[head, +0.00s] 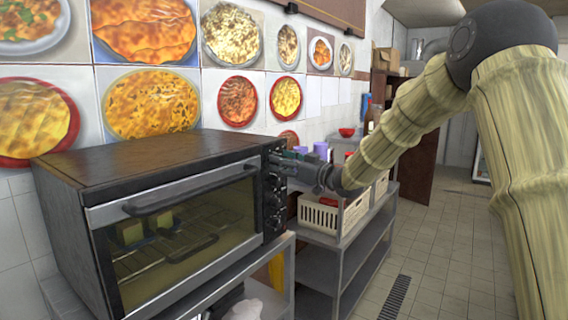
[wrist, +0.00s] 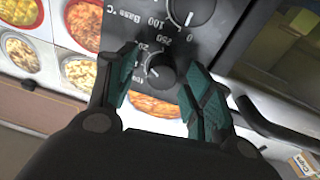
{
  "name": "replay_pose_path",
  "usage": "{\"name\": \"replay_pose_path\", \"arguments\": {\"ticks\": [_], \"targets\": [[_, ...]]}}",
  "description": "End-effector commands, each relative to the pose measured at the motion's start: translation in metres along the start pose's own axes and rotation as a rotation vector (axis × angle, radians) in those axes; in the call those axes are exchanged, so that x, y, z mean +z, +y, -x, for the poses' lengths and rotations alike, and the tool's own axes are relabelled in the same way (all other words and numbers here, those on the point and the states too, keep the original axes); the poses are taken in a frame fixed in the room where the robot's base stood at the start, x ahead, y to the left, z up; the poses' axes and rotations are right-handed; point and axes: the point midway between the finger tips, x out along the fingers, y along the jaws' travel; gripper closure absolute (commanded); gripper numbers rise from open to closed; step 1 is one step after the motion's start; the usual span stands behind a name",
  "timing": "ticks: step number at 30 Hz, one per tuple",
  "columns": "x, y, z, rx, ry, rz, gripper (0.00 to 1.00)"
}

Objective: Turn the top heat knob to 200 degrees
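The oven (head: 150,160) stands at left in the head view, with a column of dark knobs on the panel beside its glass door. In the wrist view, the top heat knob (wrist: 160,74) is black with a white mark and printed numbers around it. My gripper (wrist: 158,72) is open, with one teal finger on each side of this knob. Small gaps show between fingers and knob, so contact cannot be told. In the head view my gripper (head: 284,160) is at the panel's upper end and partly hides the knob. The knob's exact setting is unclear.
A second knob (wrist: 190,10) with a temperature scale is close by in the wrist view. The oven door handle (head: 190,190) runs along the door top. A grey shelf (head: 325,240) with a cream basket (head: 320,217) stands right of the oven. Tiled floor (head: 440,240) is open beyond.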

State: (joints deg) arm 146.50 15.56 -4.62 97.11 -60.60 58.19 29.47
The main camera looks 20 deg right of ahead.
Motion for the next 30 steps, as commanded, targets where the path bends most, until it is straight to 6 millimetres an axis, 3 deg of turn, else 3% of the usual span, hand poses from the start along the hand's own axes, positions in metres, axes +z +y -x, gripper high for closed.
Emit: {"name": "replay_pose_path", "arguments": {"ticks": [11,30], "targets": [[0.001,0.000,0.008,-0.001,-0.002,-0.001,0.48],[0.001,0.001,0.108,0.000,0.000,-0.001,0.48]]}}
